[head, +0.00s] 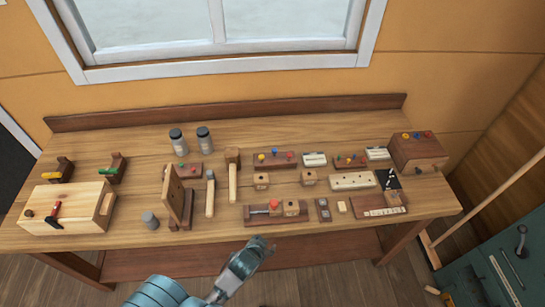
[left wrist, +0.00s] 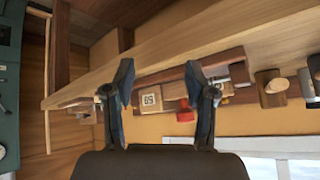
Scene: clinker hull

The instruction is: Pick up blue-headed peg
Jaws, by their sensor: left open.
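A small blue-headed peg (head: 274,151) appears to stand in a dark wooden block (head: 275,164) towards the back middle of the bench, between a yellow-headed peg (head: 262,156) and a red-headed peg (head: 287,154). My left gripper (head: 258,246) is at the bench's front edge, in front of the block and well apart from it. In the left wrist view its two fingers (left wrist: 160,78) are spread with nothing held between them. The blue-headed peg cannot be made out in that view. My right gripper is not in view.
A dark tray (head: 275,218) with a red part lies just beyond my gripper. Two wooden mallets (head: 233,180) and small wooden cubes (head: 261,180) stand around the block. Other peg blocks (head: 350,164) sit left and right. A tall wooden board (head: 176,197) stands to the left.

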